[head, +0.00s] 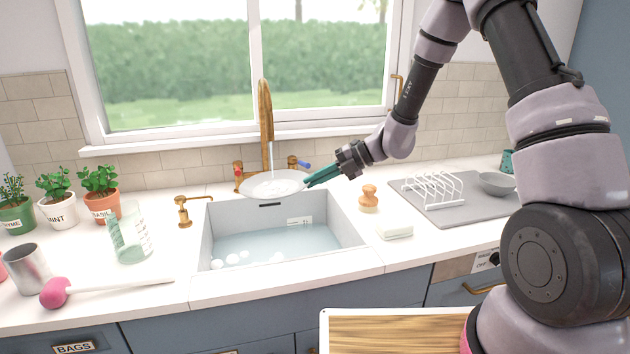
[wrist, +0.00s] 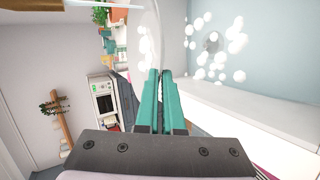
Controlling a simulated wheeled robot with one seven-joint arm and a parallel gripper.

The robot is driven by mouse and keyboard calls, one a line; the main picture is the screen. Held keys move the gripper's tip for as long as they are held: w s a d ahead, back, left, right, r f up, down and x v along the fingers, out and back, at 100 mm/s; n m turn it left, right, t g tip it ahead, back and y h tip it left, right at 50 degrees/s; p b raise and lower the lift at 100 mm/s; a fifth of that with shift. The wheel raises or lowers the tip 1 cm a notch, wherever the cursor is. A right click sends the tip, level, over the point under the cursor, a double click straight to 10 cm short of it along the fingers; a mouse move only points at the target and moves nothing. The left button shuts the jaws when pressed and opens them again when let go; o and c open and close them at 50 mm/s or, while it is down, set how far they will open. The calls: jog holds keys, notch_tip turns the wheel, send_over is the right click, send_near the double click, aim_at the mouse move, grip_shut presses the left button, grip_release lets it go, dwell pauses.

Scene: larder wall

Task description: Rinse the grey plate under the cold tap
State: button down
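The grey plate (head: 262,189) is held roughly level above the back of the sink, under the brass tap (head: 265,112). A thin stream of water (head: 271,156) runs from the spout down onto the plate. The tap has a red handle (head: 238,170) on the left and a blue handle (head: 303,164) on the right. My gripper (head: 312,182) has its green fingers shut on the plate's right rim. In the wrist view the plate (wrist: 146,35) shows nearly edge-on between my fingers (wrist: 162,75).
The sink (head: 345,232) holds water with several suds. A brass soap dispenser (head: 184,212) stands left of it. A scrub brush (head: 368,197) and a soap bar (head: 395,231) lie right, before a drying mat (head: 430,212) with a white rack (head: 432,187). A glass jug (head: 130,238) stands left.

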jog(key=shift+w, duration=0.15)
jog(key=shift+w+d, duration=0.2)
jog(key=shift+w, duration=0.2)
jog(key=shift+d, duration=0.1)
jog(key=s+d, duration=0.2)
jog(key=d, duration=0.5)
jog(key=shift+s+d, duration=0.15)
jog(key=shift+s, duration=0.25)
dwell(0.6)
dwell(0.8)
jog(key=s+d+r, duration=0.1)
jog(key=d+r, duration=0.3)
jog(key=shift+s+d, duration=0.35)
jog(key=shift+d, duration=0.05)
jog(key=shift+w, duration=0.1)
dwell(0.5)
